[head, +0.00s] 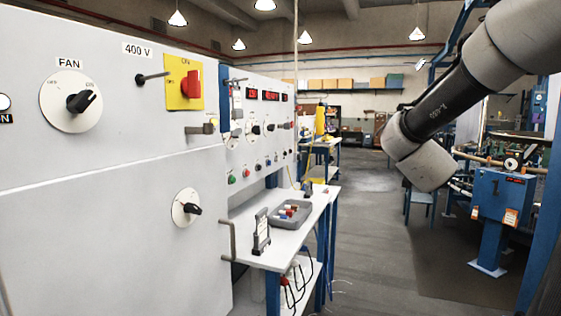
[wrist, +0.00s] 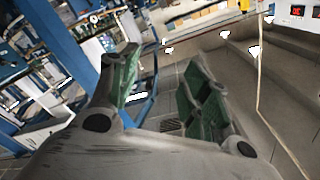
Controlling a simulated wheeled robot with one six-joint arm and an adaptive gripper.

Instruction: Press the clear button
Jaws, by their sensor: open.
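I cannot tell which control is the clear button; no such label is readable. A far panel (head: 262,150) in the head view carries small red displays (head: 270,95) and a row of small coloured buttons, among them a green button (head: 231,179) and a red button (head: 246,173). A blue control box (head: 502,198) marked 1 stands on a post at the right, with a small display and orange labels. My gripper (wrist: 160,75) shows in the wrist view, open and empty, its green-padded fingers apart and touching nothing. In the head view my arm reaches in from the upper right; the gripper is not visible there.
A near cabinet (head: 110,220) with a fan knob (head: 82,102) and a red-yellow switch (head: 190,85) fills the left. A white bench (head: 272,247) bears a grey tray (head: 276,222) and a small upright stand (head: 262,230). The floor (head: 375,260) between bench and blue box is clear.

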